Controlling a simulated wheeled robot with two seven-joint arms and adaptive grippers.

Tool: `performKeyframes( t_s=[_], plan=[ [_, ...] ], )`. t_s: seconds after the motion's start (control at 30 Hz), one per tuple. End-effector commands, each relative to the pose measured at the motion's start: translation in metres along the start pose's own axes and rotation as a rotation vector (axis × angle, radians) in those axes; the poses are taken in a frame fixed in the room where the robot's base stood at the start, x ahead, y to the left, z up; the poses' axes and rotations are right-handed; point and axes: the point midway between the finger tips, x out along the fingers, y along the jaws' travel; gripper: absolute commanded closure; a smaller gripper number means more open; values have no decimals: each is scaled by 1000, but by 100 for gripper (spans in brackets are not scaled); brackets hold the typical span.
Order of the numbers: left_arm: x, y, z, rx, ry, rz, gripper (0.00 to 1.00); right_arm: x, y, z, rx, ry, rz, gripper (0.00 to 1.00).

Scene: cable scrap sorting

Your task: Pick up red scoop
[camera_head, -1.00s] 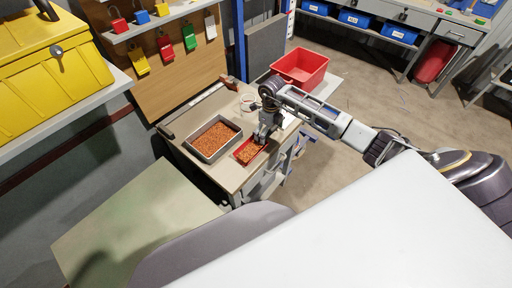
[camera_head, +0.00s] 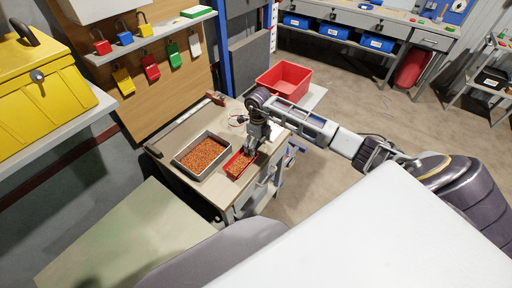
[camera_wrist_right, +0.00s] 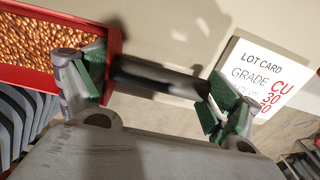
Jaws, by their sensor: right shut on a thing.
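The red scoop (camera_head: 231,176) is at the right of the work table, beside a grey tray, and holds copper-coloured granules. It also shows at the upper left of the right wrist view (camera_wrist_right: 115,48), with a dark handle (camera_wrist_right: 160,76). My right gripper (camera_head: 252,148) is over the handle end of the scoop. In the right wrist view the green-padded fingers of this gripper (camera_wrist_right: 152,88) stand on either side of the dark handle, shut on it. I cannot tell whether the scoop touches the table. My left gripper is not in view.
The grey tray (camera_head: 224,141) of granules stands left of the scoop. A red bin (camera_head: 304,77) is behind my right gripper. A lot card (camera_wrist_right: 262,72) lies to the right of the handle. Padlocks hang on the back board (camera_head: 133,98).

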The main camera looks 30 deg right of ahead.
Motion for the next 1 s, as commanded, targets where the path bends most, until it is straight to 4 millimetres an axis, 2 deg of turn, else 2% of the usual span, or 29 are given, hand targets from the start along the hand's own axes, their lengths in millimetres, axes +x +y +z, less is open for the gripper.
performKeyframes(
  t_s=[0.6, 0.8, 1.0],
  plan=[
    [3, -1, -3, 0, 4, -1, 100, -79, -1, 1, 0, -4, -2, 48],
    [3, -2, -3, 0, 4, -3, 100, -91, 0, 0, 0, -2, -1, 48],
    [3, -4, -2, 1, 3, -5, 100, -93, 0, 0, 0, -2, -1, 48]
  ],
)
